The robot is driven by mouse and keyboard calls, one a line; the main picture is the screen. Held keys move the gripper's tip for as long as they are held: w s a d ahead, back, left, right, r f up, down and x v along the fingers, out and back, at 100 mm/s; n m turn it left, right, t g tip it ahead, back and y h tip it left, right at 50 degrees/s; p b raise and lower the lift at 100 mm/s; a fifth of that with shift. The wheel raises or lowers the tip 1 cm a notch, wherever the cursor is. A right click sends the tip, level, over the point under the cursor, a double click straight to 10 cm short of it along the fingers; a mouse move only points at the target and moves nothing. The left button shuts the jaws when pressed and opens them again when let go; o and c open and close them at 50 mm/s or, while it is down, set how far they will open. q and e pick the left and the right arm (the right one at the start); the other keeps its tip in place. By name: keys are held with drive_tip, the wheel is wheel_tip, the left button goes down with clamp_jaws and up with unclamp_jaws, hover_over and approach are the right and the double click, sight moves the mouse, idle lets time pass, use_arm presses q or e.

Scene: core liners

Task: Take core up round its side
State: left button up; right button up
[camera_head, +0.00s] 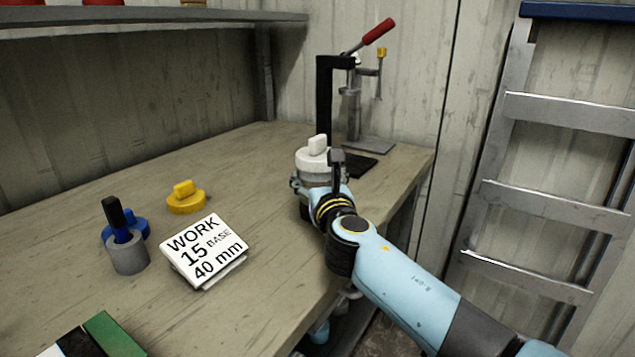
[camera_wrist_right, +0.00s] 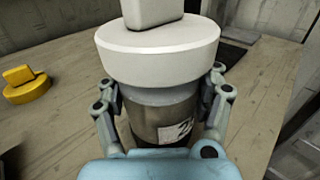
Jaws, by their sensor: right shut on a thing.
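The core (camera_wrist_right: 165,122) is a dark metallic cylinder with a light grey band and a partly hidden white label on its side. A white disc with a block-shaped handle (camera_wrist_right: 158,50) sits on top of it, also seen in the head view (camera_head: 314,160). My right gripper (camera_wrist_right: 163,95) is shut around the core's side, just below the white disc, with a finger on each side. In the head view the gripper and wrist hide most of the core. I cannot tell whether its base touches the bench. My left gripper is in neither view.
A lever press (camera_head: 325,105) with a red handle stands at the bench's (camera_head: 260,250) back right. A yellow knobbed disc (camera_head: 186,201), a grey cylinder (camera_head: 128,257), a blue disc (camera_head: 139,222) and a WORK 15 card (camera_head: 204,247) lie left. A ladder (camera_head: 560,115) stands right.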

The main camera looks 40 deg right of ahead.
drive_tip(key=shift+r, duration=0.15)
drive_tip(key=shift+s+d+p, duration=0.15)
drive_tip(key=shift+s+d, duration=0.25)
drive_tip(key=shift+s, duration=0.55)
drive_tip(key=shift+s+d+p, duration=0.2)
drive_tip(key=shift+s+d, duration=0.15)
drive_tip(key=shift+s, duration=0.6)
drive_tip(key=shift+s+d+p, duration=0.15)
drive_tip(key=shift+s+d, duration=0.25)
drive_tip(key=shift+s, duration=0.55)
drive_tip(key=shift+s+d, duration=0.55)
drive_tip(key=shift+s, duration=0.8)
drive_tip(key=shift+s+d, duration=0.6)
drive_tip(key=shift+s, duration=0.8)
drive_tip(key=shift+s+d, duration=0.55)
drive_tip(key=shift+s, duration=0.8)
drive_tip(key=shift+r, duration=0.1)
drive_tip(key=shift+r+p, duration=2.4)
drive_tip(key=shift+p, duration=0.05)
drive_tip(key=shift+r, duration=0.1)
